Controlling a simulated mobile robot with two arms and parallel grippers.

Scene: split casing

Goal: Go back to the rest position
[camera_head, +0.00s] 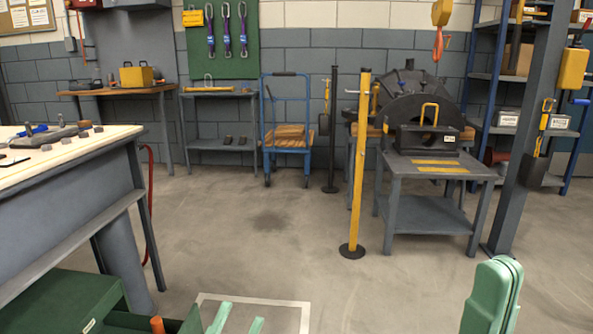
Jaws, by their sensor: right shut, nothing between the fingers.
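My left gripper (238,319) shows at the bottom edge, left of the middle. Its two pale green fingers stand apart with nothing visible between them, and the rest of it is cut off by the frame. My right gripper (496,290) rises from the bottom edge at the right. Its green fingers are together, with nothing held. Both grippers are over open floor, well apart from each other. The dark casing (405,100) stands at the back right, with a dark block with a yellow handle (428,118) in front, on a grey table (402,172).
A workbench (85,148) with small parts is at the left, with a green box (60,305) below it. A yellow post (359,165) stands before the grey table. A blue cart (287,135) is behind. A steel column (527,150) is at right. The middle floor is clear.

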